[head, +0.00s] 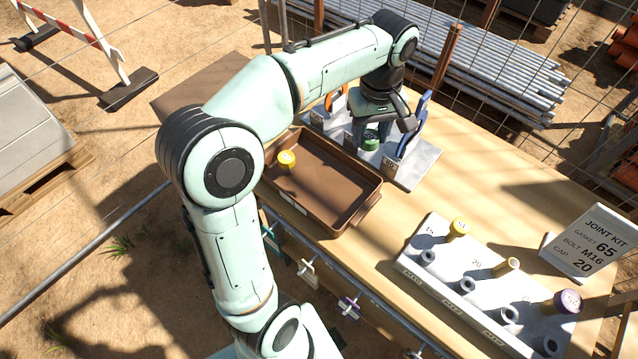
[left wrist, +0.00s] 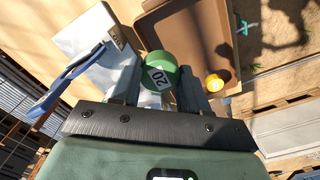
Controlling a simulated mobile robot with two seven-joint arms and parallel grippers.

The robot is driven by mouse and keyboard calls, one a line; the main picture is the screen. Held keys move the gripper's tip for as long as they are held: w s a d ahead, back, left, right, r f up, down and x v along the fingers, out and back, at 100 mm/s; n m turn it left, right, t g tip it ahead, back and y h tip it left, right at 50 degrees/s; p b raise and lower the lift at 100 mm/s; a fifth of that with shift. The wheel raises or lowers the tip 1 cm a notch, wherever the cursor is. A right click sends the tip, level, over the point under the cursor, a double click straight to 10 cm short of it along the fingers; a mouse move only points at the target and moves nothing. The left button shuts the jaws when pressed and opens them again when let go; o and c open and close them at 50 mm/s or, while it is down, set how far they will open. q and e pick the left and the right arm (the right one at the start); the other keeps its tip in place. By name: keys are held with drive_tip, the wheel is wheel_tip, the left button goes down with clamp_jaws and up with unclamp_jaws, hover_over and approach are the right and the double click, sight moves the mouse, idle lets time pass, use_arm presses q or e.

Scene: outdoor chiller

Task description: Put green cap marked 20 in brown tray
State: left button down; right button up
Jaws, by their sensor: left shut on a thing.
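The green cap (head: 370,141) is between the fingers of my left gripper (head: 372,132), which is shut on it. In the left wrist view the green cap (left wrist: 160,62) shows a white label marked 20, between the two fingers. The brown tray (head: 335,180) lies on the table just left of and in front of the gripper in the head view; it also shows in the left wrist view (left wrist: 190,35). A small yellow-topped piece (head: 286,158) stands inside the tray near its left side. My right gripper is out of view.
A grey block (head: 455,290) with pegs and caps sits at the front right, beside a joint kit sign (head: 588,242). The wooden table between is clear.

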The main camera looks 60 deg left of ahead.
use_arm(q)
drive_tip(key=shift+s+a, duration=0.25)
drive_tip(key=shift+s, duration=0.05)
drive_tip(key=b, duration=0.2)
hover_over(354, 192)
wheel_tip(354, 192, down, 14)
drive_tip(key=shift+f, duration=0.25)
drive_tip(key=shift+f+b, duration=0.45)
drive_tip(key=shift+f, duration=2.1)
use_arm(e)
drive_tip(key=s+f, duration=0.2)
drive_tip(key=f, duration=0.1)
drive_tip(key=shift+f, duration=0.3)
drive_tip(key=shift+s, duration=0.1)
use_arm(q)
drive_tip(key=shift+f, duration=0.15)
drive_tip(key=c, duration=0.6)
unclamp_jaws()
drive_tip(key=shift+o, duration=0.2)
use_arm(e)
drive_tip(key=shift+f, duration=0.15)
